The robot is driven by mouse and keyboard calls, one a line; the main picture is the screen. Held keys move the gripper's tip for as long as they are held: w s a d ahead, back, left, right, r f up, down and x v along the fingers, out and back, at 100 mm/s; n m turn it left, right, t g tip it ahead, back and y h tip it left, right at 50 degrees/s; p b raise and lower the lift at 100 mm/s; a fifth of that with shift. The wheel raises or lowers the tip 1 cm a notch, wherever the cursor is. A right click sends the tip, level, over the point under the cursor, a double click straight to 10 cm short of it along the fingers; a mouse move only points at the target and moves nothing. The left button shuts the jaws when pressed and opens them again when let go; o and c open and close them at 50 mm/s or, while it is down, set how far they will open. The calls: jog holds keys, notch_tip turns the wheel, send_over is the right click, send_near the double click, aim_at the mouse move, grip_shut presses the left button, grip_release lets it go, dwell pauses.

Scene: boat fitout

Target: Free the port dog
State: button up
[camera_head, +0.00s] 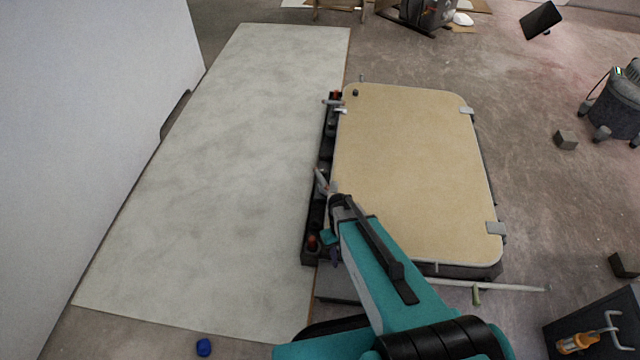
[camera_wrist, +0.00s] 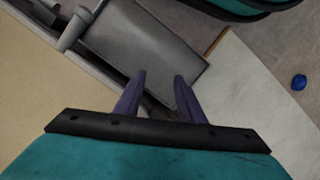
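A small grey peg (camera_head: 437,266) stands at the near edge; a grey cylindrical fitting (camera_wrist: 75,30) shows beside the lid in the wrist view. I cannot tell which is the port dog. My gripper (camera_wrist: 158,78) has its purple fingers apart with nothing between them. In the head view my gripper (camera_head: 331,247) is at the frame's near left corner.
A grey slab (camera_wrist: 145,45) lies below my fingertips. A dark tray with red parts (camera_head: 311,243) runs along the frame's left side. A pale panel (camera_head: 210,180) lies left, with a blue object (camera_head: 204,347) near it. A toolbox (camera_head: 600,325) stands near right.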

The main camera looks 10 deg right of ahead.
aim_at(321, 176)
jog(key=w+r+n+b, duration=0.1)
jog(key=w, duration=0.6)
jog(key=w+r+n+t+b, duration=0.1)
jog(key=w+b, duration=0.1)
jog(key=w, duration=0.5)
jog(key=w+r+b, duration=0.1)
jog(key=w, duration=0.6)
jog(key=shift+a+r+n+t, duration=0.1)
jog(key=shift+a+n+t, duration=0.05)
jog(key=shift+n+t, duration=0.25)
jog(key=w+r+n+b, duration=0.1)
jog(key=w+r+b, duration=0.1)
jog(key=w+r, duration=0.3)
jog(key=w+r+n+t+b, duration=0.1)
jog(key=w+r, duration=0.3)
jog(key=w, duration=0.6)
jog(key=shift+w+r+n+b, duration=0.3)
jog(key=shift+w+r+b, duration=0.1)
jog(key=shift+b, duration=0.2)
jog(key=shift+a+f, duration=0.1)
jog(key=shift+f, duration=0.05)
notch_tip(321, 176, down, 14)
jog(key=b, duration=0.3)
jog(key=shift+b, duration=0.4)
